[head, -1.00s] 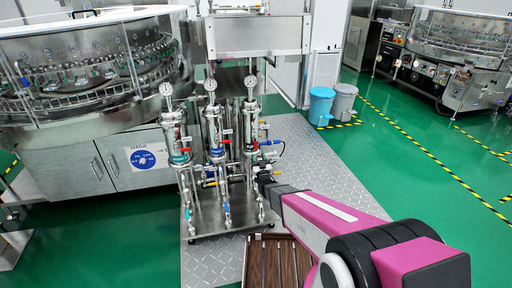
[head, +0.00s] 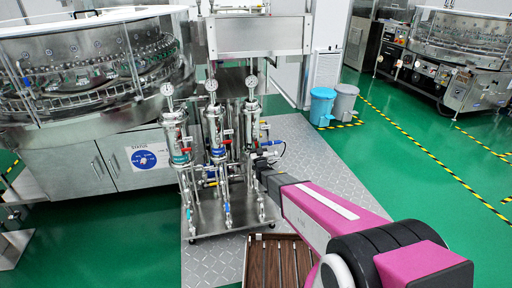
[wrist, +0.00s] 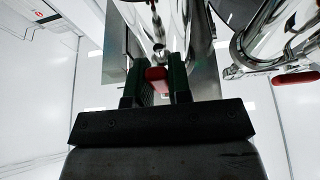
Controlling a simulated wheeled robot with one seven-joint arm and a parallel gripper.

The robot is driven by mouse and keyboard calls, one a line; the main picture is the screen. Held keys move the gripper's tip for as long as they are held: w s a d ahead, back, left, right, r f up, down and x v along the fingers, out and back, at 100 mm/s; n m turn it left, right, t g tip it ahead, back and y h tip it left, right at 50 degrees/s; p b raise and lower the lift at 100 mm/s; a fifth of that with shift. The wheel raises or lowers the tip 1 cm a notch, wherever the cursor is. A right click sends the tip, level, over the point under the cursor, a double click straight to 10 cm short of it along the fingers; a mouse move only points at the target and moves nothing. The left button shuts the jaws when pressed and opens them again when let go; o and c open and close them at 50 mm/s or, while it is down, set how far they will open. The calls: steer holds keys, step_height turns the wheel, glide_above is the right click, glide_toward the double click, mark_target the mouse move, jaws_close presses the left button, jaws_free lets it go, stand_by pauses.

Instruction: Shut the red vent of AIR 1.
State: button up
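Three upright steel filter housings with gauges stand side by side on a stand: left (head: 175,135), middle (head: 215,130) and right (head: 250,122). Small red handles show on them; I cannot read which housing is AIR 1. My gripper (head: 258,162) is at the right housing, low on its front right side, and partly hides it. In the wrist view, my gripper's two dark fingers (wrist: 160,82) stand on either side of a red handle (wrist: 157,74) below a shiny housing. I cannot tell whether they press on it. Another red handle (wrist: 297,77) is at the right, apart from the fingers.
Valves with blue handles and thin pipes crowd the stand (head: 232,215) around the housings. A large round washer (head: 85,65) is at the left. Blue and grey bins (head: 322,105) stand behind at the right. Green floor to the right is open.

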steer(key=shift+d+n, duration=0.15)
steer(key=shift+n, duration=0.25)
jaws_close()
steer(key=d+r+n+g+y, duration=0.2)
steer(key=n+g, duration=0.1)
steer(key=n, duration=0.8)
steer(key=w+d+r+n+g+y, duration=0.1)
steer(key=d+r+n+g+y, duration=0.1)
steer(key=n, duration=0.8)
steer(key=shift+w+d+r+n+g+y, duration=0.2)
steer(key=shift+r+n+g+y, duration=0.3)
steer(key=shift+g, duration=0.8)
steer(key=o, duration=0.8)
jaws_free()
